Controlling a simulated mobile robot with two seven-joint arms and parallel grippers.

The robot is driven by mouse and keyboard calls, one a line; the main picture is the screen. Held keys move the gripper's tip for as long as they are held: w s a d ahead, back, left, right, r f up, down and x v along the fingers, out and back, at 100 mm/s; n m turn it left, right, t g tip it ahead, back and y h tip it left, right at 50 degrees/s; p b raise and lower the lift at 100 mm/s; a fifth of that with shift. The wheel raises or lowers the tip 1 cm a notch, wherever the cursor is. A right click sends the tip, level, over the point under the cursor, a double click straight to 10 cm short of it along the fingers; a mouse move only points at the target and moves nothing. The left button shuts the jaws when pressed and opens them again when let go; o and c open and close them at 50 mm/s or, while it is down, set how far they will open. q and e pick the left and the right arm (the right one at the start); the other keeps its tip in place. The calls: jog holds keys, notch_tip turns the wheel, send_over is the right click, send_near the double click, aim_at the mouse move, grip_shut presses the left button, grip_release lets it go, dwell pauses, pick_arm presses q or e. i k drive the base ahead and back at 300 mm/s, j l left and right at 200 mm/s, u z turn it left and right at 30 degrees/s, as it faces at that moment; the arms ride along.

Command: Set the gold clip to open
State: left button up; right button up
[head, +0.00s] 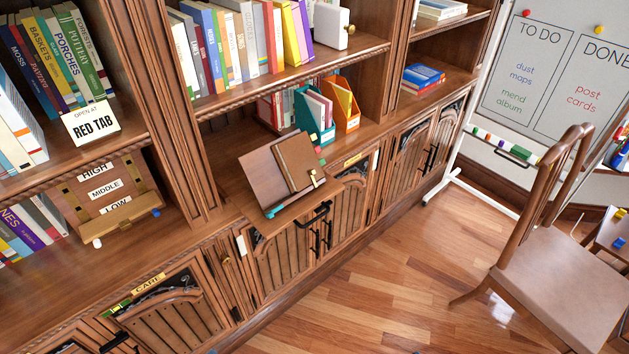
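A small gold clip (313,178) shows at the lower right edge of a closed brown book (296,160). The book lies tilted on a brown wooden book stand (262,172) on the cabinet ledge. The clip is too small to tell clearly whether it is fastened. Small coloured tabs, green and red, show along the book's right edge. Neither of my grippers is in view.
A sign reading "OPEN AT RED TAB" (91,123) stands on the left shelf. Teal (314,116) and orange (341,103) file holders stand behind the stand. Cabinet doors with black handles lie below. A chair (560,250) stands right; the wooden floor (390,275) between is clear.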

aim_at(312, 172)
jog(key=i+l, duration=0.1)
jog(key=l, duration=0.3)
jog(key=l+z, duration=0.15)
jog(key=l, duration=0.25)
jog(key=i+l, duration=0.15)
jog(key=l, duration=0.25)
jog(key=i+l+z, duration=0.1)
jog(key=l, duration=0.3)
